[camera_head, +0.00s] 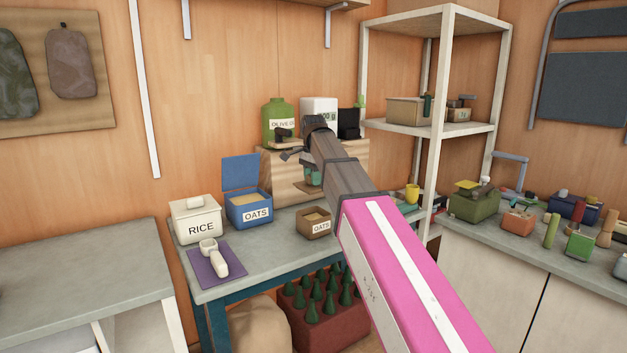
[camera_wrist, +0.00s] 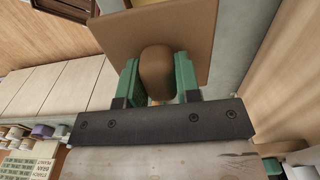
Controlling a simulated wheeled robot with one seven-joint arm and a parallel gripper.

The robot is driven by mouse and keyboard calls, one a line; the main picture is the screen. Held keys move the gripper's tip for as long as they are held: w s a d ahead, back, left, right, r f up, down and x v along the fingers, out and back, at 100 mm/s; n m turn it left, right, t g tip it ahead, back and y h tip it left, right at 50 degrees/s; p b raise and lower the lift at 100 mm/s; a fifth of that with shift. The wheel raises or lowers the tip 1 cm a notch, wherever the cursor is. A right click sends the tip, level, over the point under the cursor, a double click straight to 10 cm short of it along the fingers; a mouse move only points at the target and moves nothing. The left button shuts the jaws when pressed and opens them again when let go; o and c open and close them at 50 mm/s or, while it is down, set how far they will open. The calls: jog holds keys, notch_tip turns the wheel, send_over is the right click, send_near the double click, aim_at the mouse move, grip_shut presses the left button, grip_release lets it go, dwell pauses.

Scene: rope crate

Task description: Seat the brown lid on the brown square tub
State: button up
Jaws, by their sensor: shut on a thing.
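The brown square tub (camera_head: 314,224), labelled OATS, stands open on the grey bench with pale contents showing. The brown lid (camera_wrist: 195,28) is a flat square plate with a rounded knob (camera_wrist: 156,72). My gripper (camera_wrist: 157,80) has its green fingers shut on that knob, one on each side. In the head view my gripper (camera_head: 314,178) is above the tub and apart from it. The lid also shows there as a thin brown plate (camera_head: 305,188), partly hidden by my gripper and arm.
A blue OATS box (camera_head: 249,210) with its lid raised and a white RICE box (camera_head: 195,220) stand left of the tub. A scoop (camera_head: 213,258) lies on a purple mat (camera_head: 203,266). A wooden riser (camera_head: 272,170) with an olive oil container (camera_head: 278,122) stands behind.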

jog(key=shift+f, duration=0.1)
jog(key=shift+d+f, duration=0.1)
jog(key=shift+f, duration=2.35)
jog(key=shift+f, duration=0.15)
jog(key=shift+f, duration=1.5)
jog(key=shift+f, duration=0.8)
jog(key=o, duration=1.1)
